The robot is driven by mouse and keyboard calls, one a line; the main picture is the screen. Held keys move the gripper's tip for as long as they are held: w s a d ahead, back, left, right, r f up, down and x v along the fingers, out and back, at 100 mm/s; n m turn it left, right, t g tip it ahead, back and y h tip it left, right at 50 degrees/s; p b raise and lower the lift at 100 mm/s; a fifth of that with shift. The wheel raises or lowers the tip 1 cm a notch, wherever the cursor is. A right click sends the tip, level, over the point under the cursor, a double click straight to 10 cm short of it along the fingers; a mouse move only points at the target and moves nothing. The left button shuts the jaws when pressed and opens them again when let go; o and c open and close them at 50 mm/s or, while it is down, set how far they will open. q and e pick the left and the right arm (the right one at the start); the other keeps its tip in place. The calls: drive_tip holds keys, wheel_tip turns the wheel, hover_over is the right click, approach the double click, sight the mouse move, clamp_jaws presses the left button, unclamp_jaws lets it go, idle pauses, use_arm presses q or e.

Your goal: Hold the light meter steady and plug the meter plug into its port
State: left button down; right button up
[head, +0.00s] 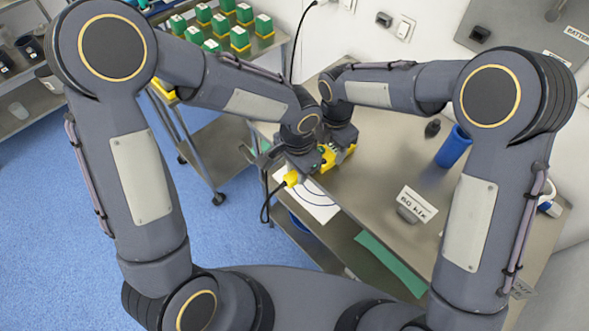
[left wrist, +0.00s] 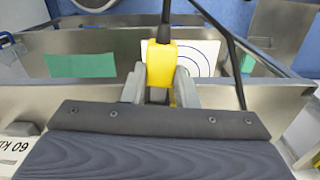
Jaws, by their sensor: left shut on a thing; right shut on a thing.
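The yellow meter plug (head: 292,179) has a black cable hanging from it in the head view. In the left wrist view the plug (left wrist: 162,62) sits between the fingers of my left gripper (left wrist: 160,88), with the cable running up from it. My left gripper (head: 296,172) is shut on the plug at the table's left edge. The light meter (head: 328,157), yellow with some green, is just up and right of it, largely hidden by the grippers. My right gripper (head: 339,150) is shut on the meter. The port is hidden, and I cannot tell whether the plug touches it.
A white sheet with dark arcs (head: 315,206) lies below the grippers. The metal table (head: 375,185) is clear to their right, up to a sign (head: 417,203) and a blue cup (head: 455,147). A cart with several green-and-white boxes (head: 240,38) stands at the upper left.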

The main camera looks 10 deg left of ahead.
use_arm(q)
drive_tip(key=shift+w+d, duration=0.3)
drive_tip(key=shift+w, duration=0.05)
use_arm(e)
drive_tip(key=shift+a, duration=0.1)
use_arm(q)
drive_tip(key=c, duration=1.1)
unclamp_jaws()
drive_tip(key=shift+o, duration=0.2)
drive_tip(key=shift+r, duration=0.1)
wheel_tip(320, 180, up, 12)
use_arm(e)
drive_tip(key=o, duration=1.3)
drive_tip(key=shift+r, duration=0.1)
